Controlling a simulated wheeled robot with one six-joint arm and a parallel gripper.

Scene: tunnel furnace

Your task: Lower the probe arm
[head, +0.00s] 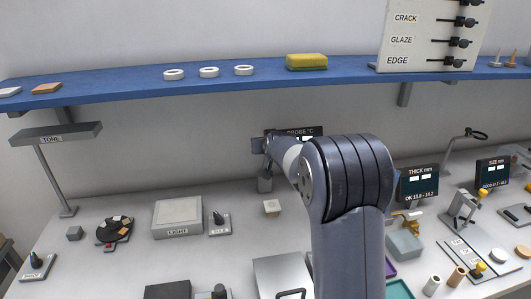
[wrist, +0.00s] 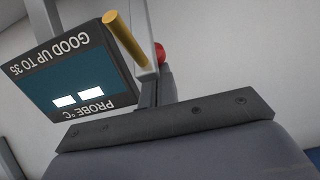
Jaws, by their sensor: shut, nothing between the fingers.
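The probe station shows in the wrist view as a dark display (wrist: 75,75) reading "PROBE °C" and "GOOD UP TO 35", upside down there. Beside it is a pale bar, seemingly the probe arm (wrist: 138,18), with a yellow rod handle (wrist: 125,40) sticking out sideways. A red round part (wrist: 160,53) shows behind the bar. My gripper (wrist: 157,75) is shut and empty, its dark fingers close to the bar's end; I cannot tell whether they touch. In the head view my arm covers much of the probe display (head: 312,132) and most of the probe station.
A blue shelf (head: 130,87) runs above the bench with rings and a yellow sponge (head: 306,62). A light box (head: 178,217) stands left of my arm. The thickness display (head: 418,184) and a size gauge (head: 463,210) stand to the right.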

